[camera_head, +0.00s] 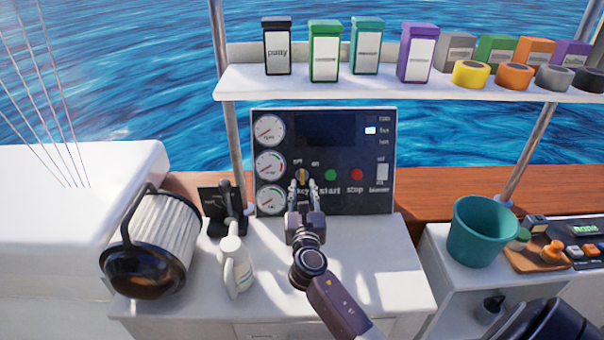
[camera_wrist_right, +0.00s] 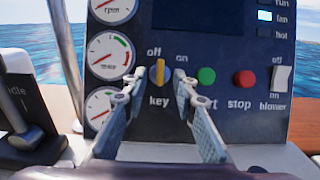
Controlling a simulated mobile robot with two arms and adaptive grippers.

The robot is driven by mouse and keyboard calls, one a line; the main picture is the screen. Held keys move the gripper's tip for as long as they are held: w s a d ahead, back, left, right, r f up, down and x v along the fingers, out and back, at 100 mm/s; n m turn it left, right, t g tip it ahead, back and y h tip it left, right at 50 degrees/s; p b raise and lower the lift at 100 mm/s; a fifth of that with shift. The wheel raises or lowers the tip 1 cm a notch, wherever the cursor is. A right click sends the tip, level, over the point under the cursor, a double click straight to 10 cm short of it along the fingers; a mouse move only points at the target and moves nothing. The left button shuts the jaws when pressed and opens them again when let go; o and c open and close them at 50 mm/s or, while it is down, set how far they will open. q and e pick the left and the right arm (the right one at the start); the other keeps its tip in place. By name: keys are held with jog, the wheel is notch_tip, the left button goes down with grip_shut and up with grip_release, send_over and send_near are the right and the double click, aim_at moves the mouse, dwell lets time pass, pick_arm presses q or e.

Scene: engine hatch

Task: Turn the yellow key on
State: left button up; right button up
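The yellow key (camera_head: 302,175) is on the dark control panel (camera_head: 345,141), between the gauges and the green start button. In the right wrist view, the yellow key (camera_wrist_right: 159,72) stands about upright, under the "off" and "on" labels and above the word "key". My right gripper (camera_head: 303,184) is in front of the panel at the key. In the wrist view the right gripper (camera_wrist_right: 160,76) is open, with one fingertip on each side of the key and a gap on both sides. My left gripper is not in view.
The green button (camera_wrist_right: 206,76), red button (camera_wrist_right: 245,78) and white blower switch (camera_wrist_right: 282,79) are right of the key. A shelf (camera_head: 400,92) is above, and a teal bucket (camera_head: 483,230) is right.

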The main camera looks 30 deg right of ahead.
aim_at(303, 175)
jog(key=shift+w+d+r, duration=0.4)
jog(key=shift+w+d, duration=0.05)
jog(key=shift+w, duration=0.25)
jog(key=x, duration=0.2)
jog(key=shift+w+d+f, duration=0.15)
jog(key=shift+w+d, duration=0.05)
jog(key=shift+w, duration=0.1)
jog(key=shift+x, duration=1.15)
jog(key=shift+f, duration=0.1)
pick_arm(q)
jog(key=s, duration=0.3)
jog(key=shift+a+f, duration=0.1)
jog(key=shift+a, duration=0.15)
pick_arm(e)
grip_shut()
